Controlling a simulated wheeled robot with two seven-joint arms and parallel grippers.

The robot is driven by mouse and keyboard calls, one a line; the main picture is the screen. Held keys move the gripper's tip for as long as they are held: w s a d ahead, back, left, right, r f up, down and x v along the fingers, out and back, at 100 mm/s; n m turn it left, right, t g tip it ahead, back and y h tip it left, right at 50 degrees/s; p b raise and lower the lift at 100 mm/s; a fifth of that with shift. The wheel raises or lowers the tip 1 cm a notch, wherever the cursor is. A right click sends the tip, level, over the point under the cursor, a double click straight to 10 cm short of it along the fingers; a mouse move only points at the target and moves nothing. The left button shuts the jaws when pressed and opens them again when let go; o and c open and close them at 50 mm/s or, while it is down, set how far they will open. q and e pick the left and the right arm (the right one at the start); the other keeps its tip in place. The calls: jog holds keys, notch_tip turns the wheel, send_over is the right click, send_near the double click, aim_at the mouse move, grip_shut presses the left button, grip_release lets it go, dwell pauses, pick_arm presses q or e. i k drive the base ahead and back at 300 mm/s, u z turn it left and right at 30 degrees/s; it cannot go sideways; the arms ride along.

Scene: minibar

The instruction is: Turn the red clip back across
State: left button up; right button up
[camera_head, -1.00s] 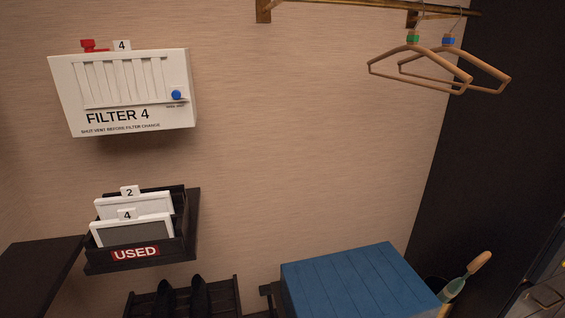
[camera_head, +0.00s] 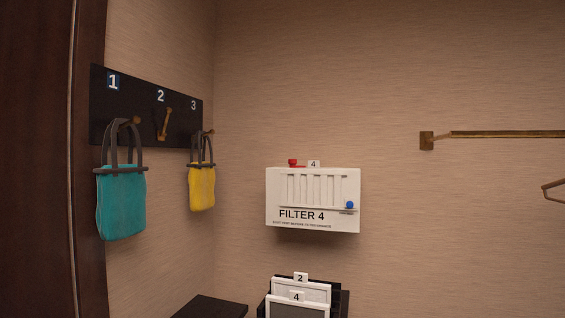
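The red clip (camera_head: 293,162) sits on the top edge of the white filter box (camera_head: 272,200), left of a small tag marked 4 (camera_head: 313,164). The box is fixed to the back wall and reads "FILTER 4". It has vertical slats and a blue knob (camera_head: 350,205) at its lower right. The clip is small here, and its exact turn is hard to tell. Neither of my grippers is in view.
A black hook board (camera_head: 178,107) on the left wall holds a teal bag (camera_head: 121,203) and a yellow bag (camera_head: 202,188); hook 2 is empty. Below the box, a dark rack (camera_head: 343,304) holds white filters 2 and 4. A brass rail (camera_head: 500,134) is at right.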

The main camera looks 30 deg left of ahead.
aim_at(292, 162)
jog(key=u, duration=0.45)
jog(key=i, duration=0.35)
jog(key=u, duration=0.65)
